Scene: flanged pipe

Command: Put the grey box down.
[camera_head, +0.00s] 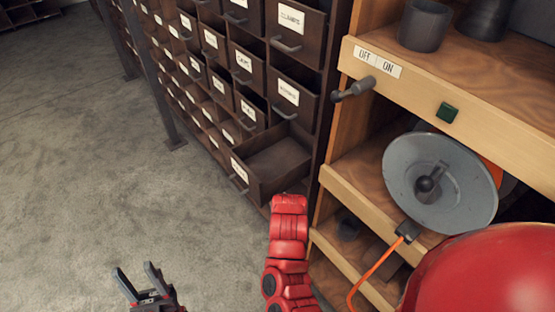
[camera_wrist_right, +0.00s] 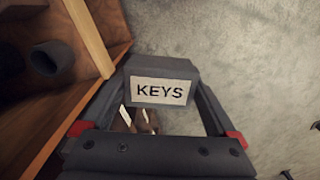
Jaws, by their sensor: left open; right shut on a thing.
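The grey box (camera_wrist_right: 163,69) shows in the right wrist view, with a white KEYS label facing the camera. My right gripper (camera_wrist_right: 162,92) is shut on it, one dark finger on each side. The box is above the floor, and its far side is hidden. A few small pale and brown pieces show just below the label; I cannot tell what they are. I cannot make out the box in the head view. My left gripper (camera_head: 140,276) is at the bottom of the head view, open and empty over the carpet.
A drawer cabinet (camera_head: 262,90) with many labelled drawers stands in the middle. One low drawer (camera_head: 272,165) is pulled out and looks empty. A wooden shelf unit (camera_head: 340,190) at right holds a grey disc (camera_head: 440,180) and a dark cup (camera_head: 424,27). Grey carpet (camera_head: 80,150) lies clear at left.

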